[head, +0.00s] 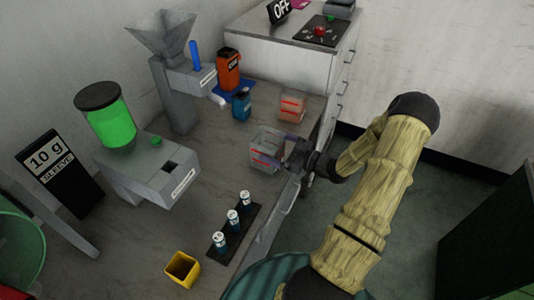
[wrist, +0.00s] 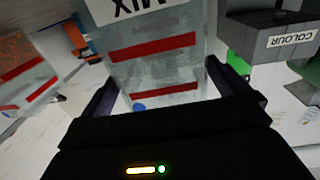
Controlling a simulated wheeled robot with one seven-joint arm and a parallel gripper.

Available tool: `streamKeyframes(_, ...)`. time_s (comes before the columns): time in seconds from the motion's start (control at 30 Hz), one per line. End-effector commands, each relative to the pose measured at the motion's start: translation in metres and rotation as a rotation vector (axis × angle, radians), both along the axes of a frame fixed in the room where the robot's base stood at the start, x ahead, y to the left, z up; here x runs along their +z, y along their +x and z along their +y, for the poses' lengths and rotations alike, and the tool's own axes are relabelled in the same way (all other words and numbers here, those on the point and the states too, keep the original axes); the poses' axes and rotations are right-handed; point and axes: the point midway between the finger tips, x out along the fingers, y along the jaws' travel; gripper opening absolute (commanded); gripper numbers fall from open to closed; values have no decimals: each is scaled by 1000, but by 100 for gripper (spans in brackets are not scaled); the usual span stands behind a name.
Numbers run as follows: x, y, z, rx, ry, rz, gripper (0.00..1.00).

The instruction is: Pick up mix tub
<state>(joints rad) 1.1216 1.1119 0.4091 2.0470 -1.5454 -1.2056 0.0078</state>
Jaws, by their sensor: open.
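The mix tub (head: 266,141) is a clear, greyish tub with red bands, standing on the worktop near its right edge. In the wrist view the tub (wrist: 155,70) fills the middle, with its MIX label upside down at the top. My gripper (head: 287,160) is at the tub's right side in the head view. In the wrist view my gripper (wrist: 165,95) is open, with one finger on each side of the tub. Whether the fingers touch it I cannot tell.
A similar red-banded tub (head: 292,107) stands just behind, and shows at left in the wrist view (wrist: 22,75). Blue (head: 241,105) and orange (head: 228,70) containers, a hopper machine (head: 180,95), a green-filled dispenser (head: 150,170), a rack of vials (head: 234,232) and a yellow cup (head: 182,268) surround the worktop.

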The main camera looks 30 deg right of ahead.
Motion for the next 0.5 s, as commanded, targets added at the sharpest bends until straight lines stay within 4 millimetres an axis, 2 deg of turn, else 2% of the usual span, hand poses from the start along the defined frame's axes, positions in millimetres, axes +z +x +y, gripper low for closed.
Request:
streamKeyframes(0.2, -1, 24, 20, 2, 1, 0, 100)
streamKeyframes(0.5, -2, 28, 23, 1, 0, 0, 100)
